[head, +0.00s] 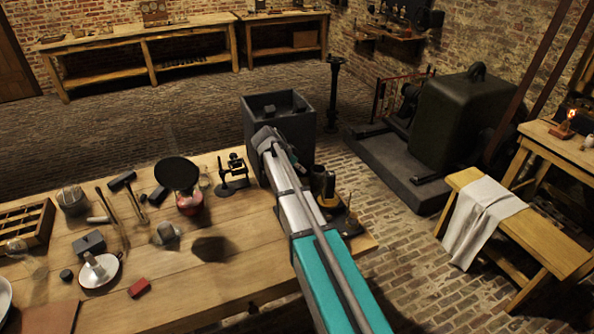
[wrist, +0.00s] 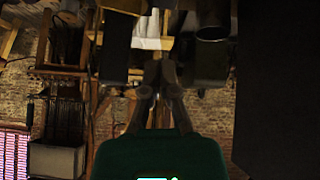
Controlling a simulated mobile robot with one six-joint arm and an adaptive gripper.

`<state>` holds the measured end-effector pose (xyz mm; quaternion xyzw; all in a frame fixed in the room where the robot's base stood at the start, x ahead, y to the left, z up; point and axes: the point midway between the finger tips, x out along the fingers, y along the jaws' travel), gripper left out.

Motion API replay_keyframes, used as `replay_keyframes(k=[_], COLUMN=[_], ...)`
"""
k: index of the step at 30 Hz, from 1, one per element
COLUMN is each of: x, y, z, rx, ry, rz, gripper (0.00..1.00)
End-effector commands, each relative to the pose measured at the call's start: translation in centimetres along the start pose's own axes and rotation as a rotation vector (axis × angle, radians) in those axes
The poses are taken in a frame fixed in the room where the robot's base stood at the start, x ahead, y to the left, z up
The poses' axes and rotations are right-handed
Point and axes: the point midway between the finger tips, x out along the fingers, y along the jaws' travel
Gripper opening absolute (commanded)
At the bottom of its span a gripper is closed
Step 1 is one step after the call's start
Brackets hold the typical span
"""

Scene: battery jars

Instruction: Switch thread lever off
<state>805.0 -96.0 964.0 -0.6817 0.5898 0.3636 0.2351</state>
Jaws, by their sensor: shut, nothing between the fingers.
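I cannot pick out a thread lever in either view. My arm reaches from the bottom of the head view up and over the far right edge of the wooden table (head: 225,290). Its far end is beside a dark open box, and my gripper is not clearly seen there. In the wrist view my gripper (wrist: 158,72) has its dark fingers together, with nothing visible between them. Dark shapes surround the fingertips, too dim to name. A small black device (head: 233,177) stands on the table left of my arm.
The dark open box (head: 262,108) stands just beyond the table. The table holds a red lamp-like vessel (head: 190,203), a hammer (head: 124,182) and a red block (head: 138,288). A large dark machine (head: 445,125) and a bench with a white cloth (head: 482,220) are at right. Brick floor lies between.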

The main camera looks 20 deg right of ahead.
Motion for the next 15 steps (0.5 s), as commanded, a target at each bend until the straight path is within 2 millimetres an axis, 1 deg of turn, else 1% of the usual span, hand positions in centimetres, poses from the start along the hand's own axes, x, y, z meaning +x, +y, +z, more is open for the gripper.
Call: replay_keyframes(k=[1, 15], x=[-1.0, -5.6], y=[0.0, 0.1], z=[-0.2, -0.5], rx=[-0.002, -0.002], ry=[0.000, 0.000], rz=[-0.002, -0.001], gripper=[0.00, 0.00])
